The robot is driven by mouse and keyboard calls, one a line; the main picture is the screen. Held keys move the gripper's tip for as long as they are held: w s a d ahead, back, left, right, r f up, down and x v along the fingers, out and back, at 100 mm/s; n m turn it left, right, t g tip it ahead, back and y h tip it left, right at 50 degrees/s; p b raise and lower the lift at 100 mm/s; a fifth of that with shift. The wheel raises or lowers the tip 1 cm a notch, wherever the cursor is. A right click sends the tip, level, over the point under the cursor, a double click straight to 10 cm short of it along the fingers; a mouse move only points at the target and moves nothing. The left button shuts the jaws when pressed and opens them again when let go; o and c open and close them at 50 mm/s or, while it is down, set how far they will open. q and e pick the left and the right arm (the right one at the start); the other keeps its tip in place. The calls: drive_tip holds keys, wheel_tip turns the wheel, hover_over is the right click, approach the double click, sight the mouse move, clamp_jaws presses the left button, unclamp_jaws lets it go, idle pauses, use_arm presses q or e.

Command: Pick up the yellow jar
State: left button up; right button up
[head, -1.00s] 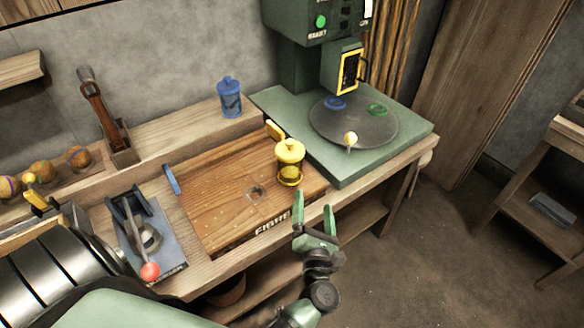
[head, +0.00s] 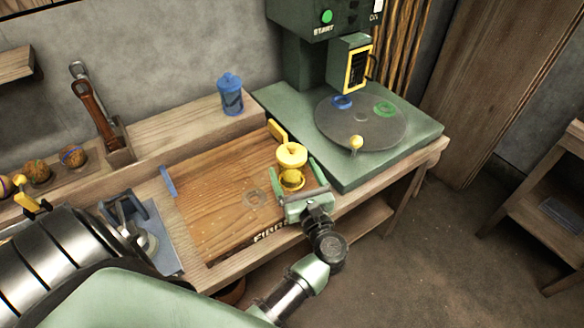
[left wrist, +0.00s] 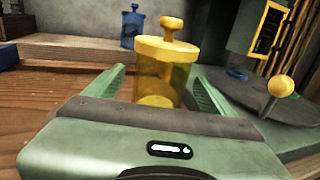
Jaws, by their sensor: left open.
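The yellow jar (head: 291,157) stands upright at the right side of the wooden board (head: 215,200). It has a knobbed lid and see-through yellow walls. My left gripper (head: 294,180) is open, with one finger on each side of the jar. In the left wrist view the jar (left wrist: 163,75) stands between the two green fingers (left wrist: 160,95), with small gaps showing. The jar's lower part is hidden behind the gripper body there. My right gripper is not in view.
A blue jar (head: 230,95) stands on the ledge behind. The green machine with a round plate (head: 345,130) and yellow-knobbed lever (head: 356,143) is close on the right. A clamp-like tool (head: 135,225) is at left. The board's middle is mostly clear.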

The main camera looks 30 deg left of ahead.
use_arm(q)
drive_tip(key=shift+x, duration=1.1)
drive_tip(key=shift+p+x, duration=0.45)
drive_tip(key=shift+x, duration=0.8)
drive_tip(key=shift+w+a+f, duration=0.1)
drive_tip(key=shift+w+a, duration=0.05)
clamp_jaws()
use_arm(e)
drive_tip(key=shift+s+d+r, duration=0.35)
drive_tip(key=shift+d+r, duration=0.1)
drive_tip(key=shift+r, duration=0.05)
